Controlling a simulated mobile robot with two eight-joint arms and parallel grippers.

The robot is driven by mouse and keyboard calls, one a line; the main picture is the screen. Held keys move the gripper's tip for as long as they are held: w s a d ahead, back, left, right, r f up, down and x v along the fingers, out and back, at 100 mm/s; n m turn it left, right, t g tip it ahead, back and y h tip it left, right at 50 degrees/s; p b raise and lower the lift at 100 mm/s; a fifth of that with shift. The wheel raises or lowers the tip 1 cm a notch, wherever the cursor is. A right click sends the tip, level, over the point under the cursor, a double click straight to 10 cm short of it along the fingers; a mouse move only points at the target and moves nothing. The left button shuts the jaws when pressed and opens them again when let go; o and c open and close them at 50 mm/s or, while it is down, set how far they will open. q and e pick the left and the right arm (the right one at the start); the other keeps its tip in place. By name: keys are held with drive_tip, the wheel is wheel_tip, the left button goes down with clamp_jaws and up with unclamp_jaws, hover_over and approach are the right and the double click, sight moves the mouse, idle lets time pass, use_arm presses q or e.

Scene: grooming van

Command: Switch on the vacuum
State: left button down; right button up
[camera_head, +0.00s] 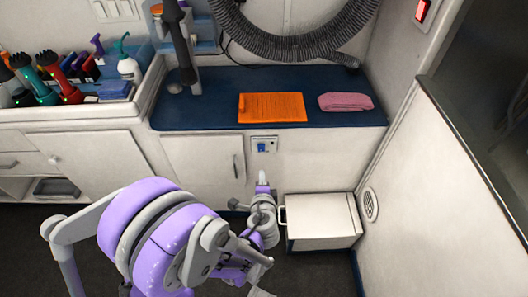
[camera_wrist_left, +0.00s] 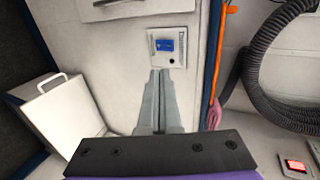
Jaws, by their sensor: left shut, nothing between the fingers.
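A small pale switch panel (camera_head: 264,144) with a blue switch (camera_head: 261,148) is set in the cabinet front below the blue counter. In the left wrist view the panel (camera_wrist_left: 152,54) and its blue switch (camera_wrist_left: 165,45) lie just beyond the fingertips; its lettering is too small to read. My left gripper (camera_head: 262,176) is shut and empty, its fingertips pointing at the cabinet front just below the panel. In the wrist view the left gripper's fingers (camera_wrist_left: 160,75) lie together; whether they touch the panel cannot be told. A ribbed grey hose (camera_head: 290,40) hangs above the counter.
A white box (camera_head: 320,216) with a handle stands to the right of my left gripper. An orange towel (camera_head: 272,107) and a pink towel (camera_head: 345,101) lie on the blue counter (camera_head: 215,85). A red wall switch (camera_head: 422,10) is at upper right. Bottles stand at left.

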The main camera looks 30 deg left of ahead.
use_arm(q)
drive_tip(key=b, duration=0.2)
approach(261, 147)
wheel_tip(261, 147, down, 3)
drive_tip(key=w+a, duration=0.1)
drive_tip(key=w, duration=0.1)
drive_tip(key=shift+w+a+r, duration=0.2)
drive_tip(key=shift+w+a, duration=0.5)
drive_tip(key=shift+w, duration=0.25)
drive_tip(key=shift+w+a+r, duration=0.1)
drive_tip(key=shift+w+a, duration=0.25)
drive_tip(key=shift+w, duration=0.2)
